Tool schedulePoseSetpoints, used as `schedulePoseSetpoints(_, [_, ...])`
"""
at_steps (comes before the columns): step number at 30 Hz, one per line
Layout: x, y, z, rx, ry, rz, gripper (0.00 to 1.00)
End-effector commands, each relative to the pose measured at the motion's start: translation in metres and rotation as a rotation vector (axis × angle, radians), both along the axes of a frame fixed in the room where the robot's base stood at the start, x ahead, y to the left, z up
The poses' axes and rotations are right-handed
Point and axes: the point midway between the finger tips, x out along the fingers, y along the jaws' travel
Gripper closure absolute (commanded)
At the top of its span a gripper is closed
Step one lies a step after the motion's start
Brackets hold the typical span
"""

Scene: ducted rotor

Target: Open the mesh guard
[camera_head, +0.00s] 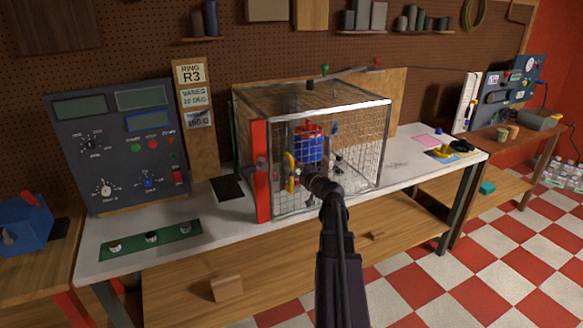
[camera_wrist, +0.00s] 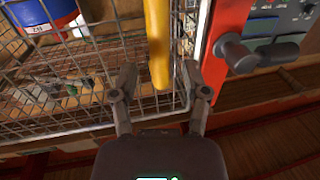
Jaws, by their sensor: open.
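The mesh guard (camera_head: 350,150) is a wire cage with a pale frame on the white bench, and its front door looks shut. A yellow vertical handle (camera_head: 290,172) is on the left side of the front mesh. In the wrist view the yellow handle (camera_wrist: 158,45) comes down from the top, between and ahead of my open fingers (camera_wrist: 158,88). The fingers look empty; I cannot tell whether they touch the handle. In the head view my gripper (camera_head: 310,178) is in front of the guard's lower left part. A red post (camera_head: 261,170) with a dark latch knob (camera_wrist: 255,55) stands left of the door.
A blue and red rotor unit (camera_head: 308,145) is inside the guard. A grey control panel (camera_head: 120,145) stands at the left, with a green strip of knobs (camera_head: 150,240) before it. A yellow item (camera_head: 442,151) lies on the bench at right.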

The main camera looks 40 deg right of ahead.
Motion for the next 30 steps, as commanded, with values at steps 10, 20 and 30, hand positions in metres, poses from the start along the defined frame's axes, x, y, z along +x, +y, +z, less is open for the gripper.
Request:
schedulePoseSetpoints(10, [0.021,-0.001,0.0,0.0,0.0,0.0,0.4])
schedulePoseSetpoints(20, [0.021,-0.001,0.0,0.0,0.0,0.0,0.58])
schedulePoseSetpoints(30, [0.021,-0.001,0.0,0.0,0.0,0.0,1.0])
